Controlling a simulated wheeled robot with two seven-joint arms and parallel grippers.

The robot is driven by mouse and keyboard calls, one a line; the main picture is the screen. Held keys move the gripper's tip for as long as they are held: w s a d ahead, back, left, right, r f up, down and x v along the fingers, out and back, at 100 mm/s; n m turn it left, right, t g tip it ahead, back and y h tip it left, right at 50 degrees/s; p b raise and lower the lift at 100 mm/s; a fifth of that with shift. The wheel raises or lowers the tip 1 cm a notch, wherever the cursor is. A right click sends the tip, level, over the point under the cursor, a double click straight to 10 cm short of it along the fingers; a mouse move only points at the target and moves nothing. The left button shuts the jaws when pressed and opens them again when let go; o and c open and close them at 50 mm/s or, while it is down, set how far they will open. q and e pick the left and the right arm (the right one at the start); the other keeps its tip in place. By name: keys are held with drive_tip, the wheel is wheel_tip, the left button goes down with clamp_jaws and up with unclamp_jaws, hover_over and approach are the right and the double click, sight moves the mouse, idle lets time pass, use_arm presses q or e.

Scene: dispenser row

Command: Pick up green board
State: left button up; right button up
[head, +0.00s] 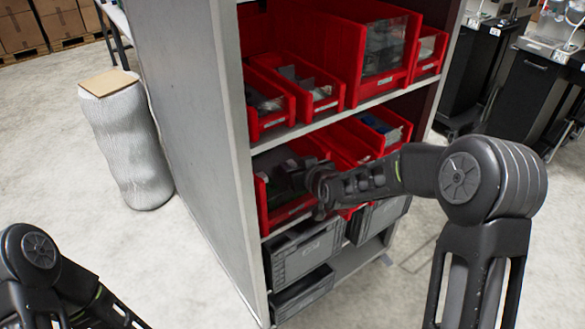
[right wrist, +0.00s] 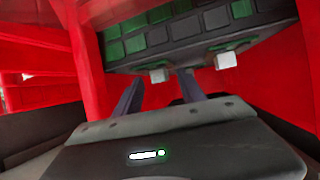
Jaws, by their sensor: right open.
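The green board (right wrist: 180,35), dark with bright green squares and two small white blocks on its near edge, lies inside a red bin (right wrist: 85,60) in the right wrist view. My right gripper (right wrist: 160,82) is open, its two fingers apart and pointing toward the board's near edge. I cannot tell whether they touch it. In the head view my right gripper (head: 288,181) reaches into the red bin (head: 264,207) at the left of the middle shelf, and its wrist hides most of the board there. My left arm shows at the lower left; its gripper is out of view.
The grey rack's side panel (head: 190,110) stands left of the bin. More red bins (head: 273,122) fill the shelf above. Grey crates (head: 305,252) sit below. A wrapped roll (head: 130,145) stands on open floor at left.

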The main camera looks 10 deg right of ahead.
drive_tip(key=shift+c, duration=0.5)
clamp_jaws()
drive_tip(key=shift+r, duration=0.85)
wheel_tip(320, 180, up, 2)
drive_tip(key=shift+r, duration=0.1)
drive_tip(key=s+d+b, duration=0.1)
drive_tip(key=s, duration=0.4)
drive_tip(key=s+d+b, duration=0.1)
drive_tip(key=s, duration=0.5)
drive_tip(key=s+d+b, duration=0.1)
drive_tip(key=s+b, duration=0.1)
drive_tip(key=s, duration=0.3)
drive_tip(key=shift+s+f, duration=0.2)
drive_tip(key=shift+f, duration=0.1)
drive_tip(key=shift+s+d+r, duration=0.1)
drive_tip(key=shift+s, duration=0.55)
